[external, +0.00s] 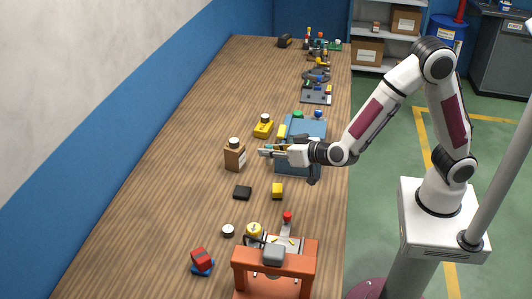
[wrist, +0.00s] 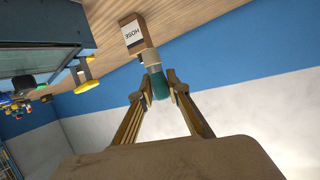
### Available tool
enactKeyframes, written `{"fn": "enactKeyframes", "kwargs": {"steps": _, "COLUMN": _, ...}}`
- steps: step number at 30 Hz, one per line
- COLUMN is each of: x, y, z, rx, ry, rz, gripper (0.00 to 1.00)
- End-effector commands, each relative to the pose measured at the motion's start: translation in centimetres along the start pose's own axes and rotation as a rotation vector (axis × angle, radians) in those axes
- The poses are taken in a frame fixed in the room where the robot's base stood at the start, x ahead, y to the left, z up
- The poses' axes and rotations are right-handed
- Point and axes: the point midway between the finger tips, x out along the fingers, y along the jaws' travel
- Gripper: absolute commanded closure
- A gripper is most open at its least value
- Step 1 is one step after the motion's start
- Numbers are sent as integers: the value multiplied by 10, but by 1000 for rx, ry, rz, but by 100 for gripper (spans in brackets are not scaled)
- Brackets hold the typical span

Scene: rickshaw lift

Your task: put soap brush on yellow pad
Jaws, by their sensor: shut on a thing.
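My gripper (external: 268,151) reaches left over the middle of the wooden table. In the wrist view its fingers (wrist: 155,86) are closed around a small teal piece (wrist: 159,86), which I take to be the soap brush; the fingers hide part of it. A yellow block (external: 277,190) lies on the table nearer the camera than my gripper. A yellow base with a dark-topped knob (external: 263,127) stands on the far side. I cannot tell which of these is the yellow pad.
A brown bottle-like block (external: 235,157) stands just left of my gripper; its label reads HOSE in the wrist view (wrist: 132,33). A blue box (external: 313,128) is under my arm. A black block (external: 242,193) lies nearer.

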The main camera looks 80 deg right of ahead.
Motion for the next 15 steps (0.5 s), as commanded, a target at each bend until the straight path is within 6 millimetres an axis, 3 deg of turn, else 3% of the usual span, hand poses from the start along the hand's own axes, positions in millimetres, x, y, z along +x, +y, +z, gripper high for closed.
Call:
{"fn": "enactKeyframes", "kwargs": {"steps": 4, "x": -23, "y": 0, "z": 4, "rx": -12, "ry": -2, "rz": -9, "gripper": 99}}
{"fn": "enactKeyframes", "kwargs": {"steps": 9, "x": -26, "y": 12, "z": 10, "rx": -16, "ry": 0, "rz": 6, "gripper": 99}}
{"fn": "enactKeyframes", "kwargs": {"steps": 15, "x": -26, "y": 12, "z": 10, "rx": -20, "ry": 0, "rz": 6, "gripper": 99}}
